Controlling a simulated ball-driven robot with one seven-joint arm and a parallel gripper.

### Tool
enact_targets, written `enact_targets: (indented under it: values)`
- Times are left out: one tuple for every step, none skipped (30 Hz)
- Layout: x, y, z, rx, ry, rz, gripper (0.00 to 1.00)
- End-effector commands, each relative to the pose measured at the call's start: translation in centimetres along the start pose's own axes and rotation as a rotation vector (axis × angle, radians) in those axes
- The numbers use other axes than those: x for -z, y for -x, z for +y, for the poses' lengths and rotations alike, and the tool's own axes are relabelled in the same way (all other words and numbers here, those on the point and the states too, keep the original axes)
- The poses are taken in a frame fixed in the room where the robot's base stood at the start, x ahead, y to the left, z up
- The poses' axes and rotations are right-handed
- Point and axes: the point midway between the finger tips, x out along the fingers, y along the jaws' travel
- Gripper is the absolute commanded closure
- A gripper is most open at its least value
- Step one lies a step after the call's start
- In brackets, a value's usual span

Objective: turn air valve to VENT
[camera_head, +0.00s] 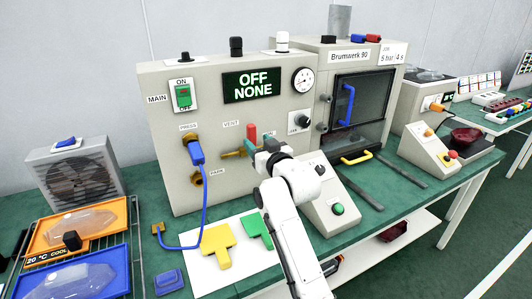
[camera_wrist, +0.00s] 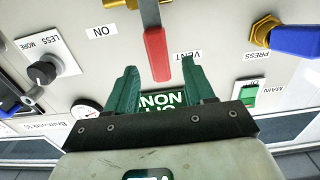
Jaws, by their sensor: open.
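The air valve has a red lever (camera_head: 251,131) on a brass body (camera_head: 232,154) on the beige machine panel. The lever points upward, between the VENT label (camera_head: 231,124) on its left and a label mostly hidden by my gripper. In the wrist view, which is upside down, the red lever (camera_wrist: 156,55) stands between the VENT label (camera_wrist: 187,56) and the ON label (camera_wrist: 101,31). My gripper (camera_head: 259,146) is at the valve with its teal fingers open. In the wrist view the open gripper (camera_wrist: 160,72) has one finger on each side of the lever's end, with gaps visible.
A blue connector (camera_head: 196,152) with a blue hose is on the PRESS port, left of the valve. A knob (camera_head: 303,121) sits right of it. Yellow and green pieces (camera_head: 218,244) lie on a white sheet below. A sloped button box (camera_head: 335,205) stands beside my arm.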

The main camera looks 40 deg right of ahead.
Motion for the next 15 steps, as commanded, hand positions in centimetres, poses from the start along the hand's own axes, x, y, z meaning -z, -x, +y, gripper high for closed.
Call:
enact_targets:
  values:
    - [-0.2, 1.0, 0.0, 0.001, 0.0, 0.0, 0.47]
    - [-0.1, 1.5, -0.1, 0.001, 0.0, 0.001, 0.47]
    - [-0.2, 2.1, -0.1, 0.001, 0.0, -0.001, 0.47]
    - [-0.2, 2.6, -0.1, 0.001, 0.0, -0.001, 0.47]
    - [-0.1, 3.0, -0.1, 0.001, 0.0, 0.0, 0.47]
    - [-0.2, 3.5, -0.1, 0.001, 0.0, 0.0, 0.47]
    - [-0.2, 3.8, -0.1, 0.001, 0.0, -0.001, 0.47]
    - [-0.1, 4.1, -0.1, 0.001, 0.0, 0.0, 0.47]
    - [-0.1, 4.4, -0.1, 0.001, 0.0, -0.001, 0.47]
    - [-0.1, 4.6, -0.1, 0.001, 0.0, -0.001, 0.47]
    - [-0.1, 4.8, -0.1, 0.001, 0.0, -0.001, 0.47]
    - [-0.1, 5.0, -0.1, 0.001, 0.0, -0.001, 0.47]
    - [-0.1, 5.0, -0.1, 0.001, 0.0, -0.001, 0.47]
    - [-0.1, 5.1, -0.1, 0.001, 0.0, -0.001, 0.47]
    - [-0.1, 5.2, -0.1, 0.001, 0.0, -0.001, 0.47]
